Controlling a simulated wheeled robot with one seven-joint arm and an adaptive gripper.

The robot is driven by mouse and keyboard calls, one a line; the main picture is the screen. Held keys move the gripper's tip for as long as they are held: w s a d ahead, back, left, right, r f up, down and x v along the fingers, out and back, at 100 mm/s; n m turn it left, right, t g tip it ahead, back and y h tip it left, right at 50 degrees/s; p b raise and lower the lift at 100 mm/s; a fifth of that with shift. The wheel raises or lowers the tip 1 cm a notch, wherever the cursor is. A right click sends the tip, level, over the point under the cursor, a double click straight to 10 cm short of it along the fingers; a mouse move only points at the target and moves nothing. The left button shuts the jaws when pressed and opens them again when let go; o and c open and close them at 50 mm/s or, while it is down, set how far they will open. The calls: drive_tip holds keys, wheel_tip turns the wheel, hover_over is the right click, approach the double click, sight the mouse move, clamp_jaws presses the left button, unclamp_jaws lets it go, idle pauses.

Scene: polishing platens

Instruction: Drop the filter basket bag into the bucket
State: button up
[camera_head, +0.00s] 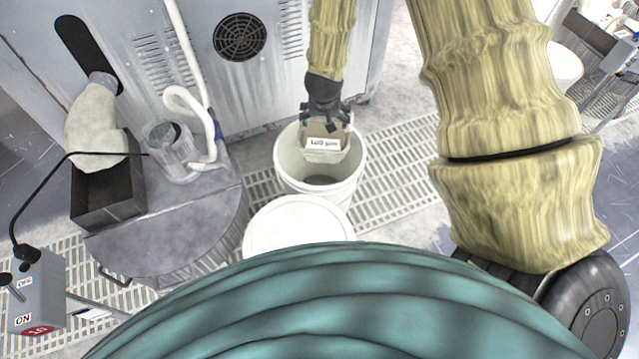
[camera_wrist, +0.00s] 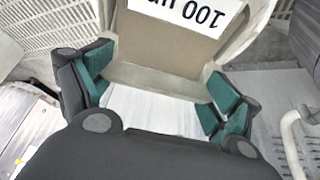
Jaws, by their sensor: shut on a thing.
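The filter basket bag (camera_head: 325,153) is a small tan-beige piece with a white printed label. It is between the fingers of my gripper (camera_head: 325,116), which is shut on it. In the head view the bag hangs over the mouth of the open white bucket (camera_head: 287,168), towards its far side. I cannot tell how far below the rim it reaches. In the wrist view the bag (camera_wrist: 160,52) shows its "100" label, between the teal pads of my gripper (camera_wrist: 160,90). The bucket's floor shows grey below the bag in the head view.
A white lidded bucket (camera_head: 297,227) stands just nearer than the open one. A grey machine cabinet (camera_head: 270,85) rises behind. To the left are a round grey drum (camera_head: 175,225), a clear canister (camera_head: 172,155), a black bin (camera_head: 110,190) and a white hose (camera_head: 186,45). Floor grating (camera_head: 395,185) is clear on the right.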

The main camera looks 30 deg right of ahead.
sight(325, 130)
drive_tip(key=shift+f+b, duration=2.65)
drive_tip(key=shift+b, duration=0.05)
drive_tip(key=o, duration=1.4)
drive_tip(key=shift+o, duration=0.2)
drive_tip(key=shift+r, duration=0.1)
drive_tip(key=v, duration=1.1)
drive_tip(key=shift+s+r, duration=0.2)
drive_tip(key=shift+r, duration=0.15)
drive_tip(key=shift+a, duration=0.1)
